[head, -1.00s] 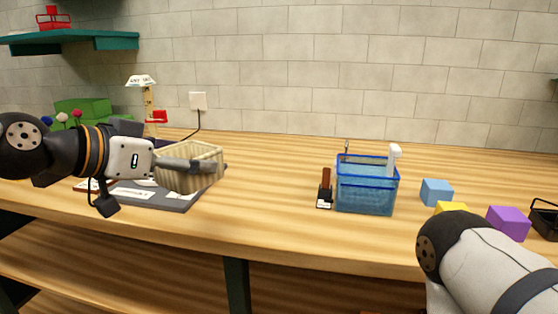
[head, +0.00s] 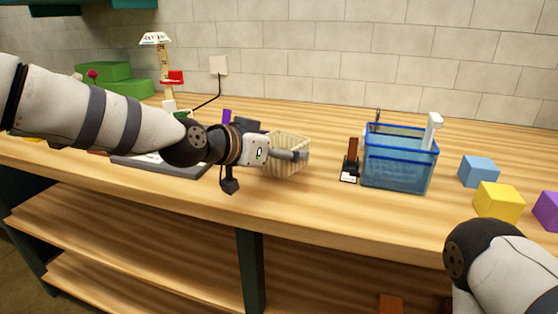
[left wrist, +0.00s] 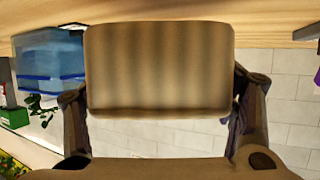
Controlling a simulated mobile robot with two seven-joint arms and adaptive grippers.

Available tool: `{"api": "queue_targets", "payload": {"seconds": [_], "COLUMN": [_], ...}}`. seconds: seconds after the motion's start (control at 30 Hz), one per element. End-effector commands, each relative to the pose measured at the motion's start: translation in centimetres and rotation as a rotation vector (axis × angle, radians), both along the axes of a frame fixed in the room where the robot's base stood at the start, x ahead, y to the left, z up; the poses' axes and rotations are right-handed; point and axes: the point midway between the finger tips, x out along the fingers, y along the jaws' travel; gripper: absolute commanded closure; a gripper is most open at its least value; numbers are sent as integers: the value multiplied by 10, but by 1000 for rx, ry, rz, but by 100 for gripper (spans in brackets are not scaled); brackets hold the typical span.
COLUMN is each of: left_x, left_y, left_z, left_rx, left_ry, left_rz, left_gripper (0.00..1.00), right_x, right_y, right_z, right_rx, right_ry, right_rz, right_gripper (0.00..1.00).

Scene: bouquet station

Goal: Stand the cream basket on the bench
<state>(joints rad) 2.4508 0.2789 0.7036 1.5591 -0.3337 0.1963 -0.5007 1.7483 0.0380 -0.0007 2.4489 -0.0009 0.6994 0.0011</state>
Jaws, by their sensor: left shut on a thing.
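The cream basket (head: 289,145) is ribbed and upright, over the bench (head: 330,205) near the middle of the head view. My left gripper (head: 300,155) is shut on it. In the left wrist view the basket's wall (left wrist: 160,65) fills the space between the two fingers. Whether its base touches the wood or hangs just above it, I cannot tell. My right gripper is out of view; only its arm shows at the lower right.
A blue see-through tub (head: 398,165) stands right of the basket, with a small dark stand (head: 350,165) between them. Blue (head: 479,171), yellow (head: 498,203) and purple blocks lie further right. A grey board (head: 180,166) lies left, partly behind my arm. Bare wood lies in front.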

Motion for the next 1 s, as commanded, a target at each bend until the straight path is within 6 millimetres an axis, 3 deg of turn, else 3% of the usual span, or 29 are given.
{"api": "queue_targets", "payload": {"seconds": [0.03, 0.1, 0.4, 0.43, 0.5, 0.53, 0.9, 1.0], "left_x": [-1, -1, -1, -1, -1, -1, -1, -9], "left_y": [1, 2, 2, 2, 2, 2, 2, 9], "left_z": [-16, -27, -29, -29, -28, -28, -25, -18], "left_rx": [1, 1, 0, 1, 2, 1, 1, 2], "left_ry": [11, 9, 5, 6, 5, 4, 3, 1], "left_rz": [0, 1, 1, 1, 1, 1, 0, 1], "left_gripper": [54, 54, 54, 19, 3, 0, 0, 0], "right_x": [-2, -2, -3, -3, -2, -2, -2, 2], "right_y": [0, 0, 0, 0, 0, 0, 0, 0], "right_z": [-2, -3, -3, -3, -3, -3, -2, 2], "right_rx": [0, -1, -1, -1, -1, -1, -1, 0], "right_ry": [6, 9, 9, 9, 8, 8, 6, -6], "right_rz": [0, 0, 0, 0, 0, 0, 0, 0], "right_gripper": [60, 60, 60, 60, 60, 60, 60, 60]}}
